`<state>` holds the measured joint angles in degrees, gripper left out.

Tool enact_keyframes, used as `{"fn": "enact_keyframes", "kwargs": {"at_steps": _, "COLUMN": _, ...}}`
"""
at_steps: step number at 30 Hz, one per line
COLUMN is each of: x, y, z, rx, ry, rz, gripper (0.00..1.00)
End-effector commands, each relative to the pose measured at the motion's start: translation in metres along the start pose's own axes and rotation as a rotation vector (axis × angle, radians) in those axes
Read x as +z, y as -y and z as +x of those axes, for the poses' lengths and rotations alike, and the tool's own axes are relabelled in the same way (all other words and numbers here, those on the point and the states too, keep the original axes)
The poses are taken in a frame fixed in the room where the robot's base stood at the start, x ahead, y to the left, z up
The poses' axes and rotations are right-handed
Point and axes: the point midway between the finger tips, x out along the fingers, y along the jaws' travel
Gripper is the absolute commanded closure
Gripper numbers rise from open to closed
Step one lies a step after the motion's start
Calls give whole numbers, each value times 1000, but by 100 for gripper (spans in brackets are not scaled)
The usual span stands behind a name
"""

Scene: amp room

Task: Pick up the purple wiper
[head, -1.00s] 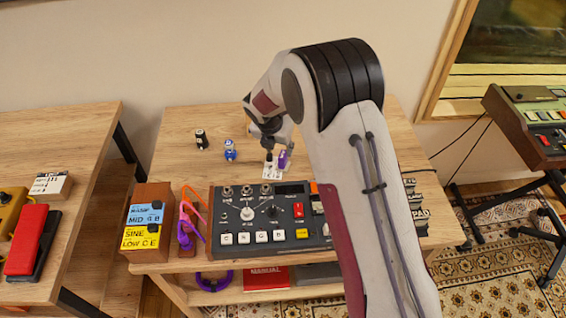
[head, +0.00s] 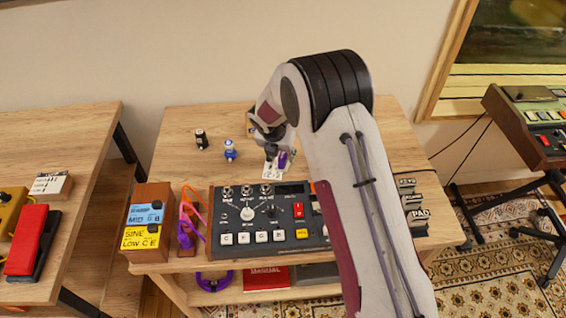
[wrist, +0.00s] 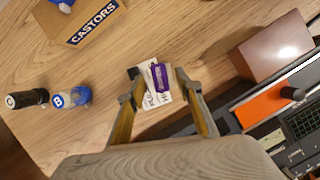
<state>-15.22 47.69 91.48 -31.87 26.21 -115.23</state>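The purple wiper (wrist: 160,77) lies on a small white card with black marks (wrist: 148,100) on the table. In the head view the purple wiper (head: 283,160) shows just behind the black control box, partly hidden by my gripper (head: 275,150). In the wrist view my gripper (wrist: 155,88) is open, with one finger to the left of the wiper and card and the other to the right. The fingers appear apart from the wiper; their exact height above the table is hard to tell.
A black control box (head: 268,236) stands just in front. A cardboard box marked CASTORS (wrist: 78,20) and a brown block (wrist: 272,45) show in the wrist view. The table's back left is clear.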

Motion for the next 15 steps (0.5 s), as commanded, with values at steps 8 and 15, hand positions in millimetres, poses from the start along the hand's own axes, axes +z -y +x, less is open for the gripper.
{"fn": "enact_keyframes", "kwargs": {"at_steps": 8, "x": 0, "y": 1, "z": 25, "rx": 0, "ry": 0, "rz": 1, "gripper": 65}}
{"fn": "enact_keyframes", "kwargs": {"at_steps": 15, "x": 0, "y": 1, "z": 29, "rx": 0, "ry": 1, "rz": 1, "gripper": 65}}
